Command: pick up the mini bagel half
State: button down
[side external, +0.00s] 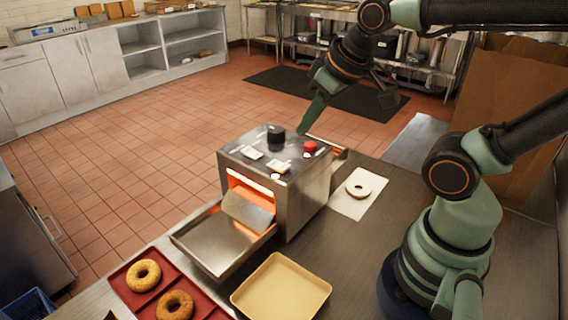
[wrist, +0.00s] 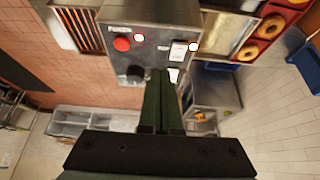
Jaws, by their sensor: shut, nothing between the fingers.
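A pale ring-shaped bagel half (side external: 352,189) lies flat on a white sheet (side external: 343,208) on the metal counter, right of the toaster, in the side external view. I cannot make it out in the wrist view. My gripper (side external: 304,129) is above the rear of the toaster's top panel, left of and higher than the bagel half. Its green fingers are together and empty; they also show in the wrist view (wrist: 163,76), over the panel by the white switches.
The steel toaster (side external: 304,200) has a black knob, a red button and a glowing slot with a sloping metal tray (side external: 215,250). A yellow tray (side external: 281,288) sits in front. A red tray (side external: 123,285) holds whole bagels. A cardboard box (side external: 505,85) stands behind my arm.

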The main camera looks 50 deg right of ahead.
dwell(0.4)
grip_release()
notch_tip(320, 180, up, 5)
jog(key=m+g, duration=0.6)
jog(key=m, duration=1.2)
send_over(359, 182)
jog(key=a, duration=0.2)
jog(key=f, duration=2.4)
jog(key=shift+s+a, duration=0.25)
jog(key=shift+s, duration=0.05)
jog(key=shift+s+d+f, duration=0.1)
jog(key=shift+d+f, duration=0.05)
jog(key=shift+f, duration=1.3)
jog(key=shift+d+f, duration=0.1)
jog(key=shift+f, duration=1.35)
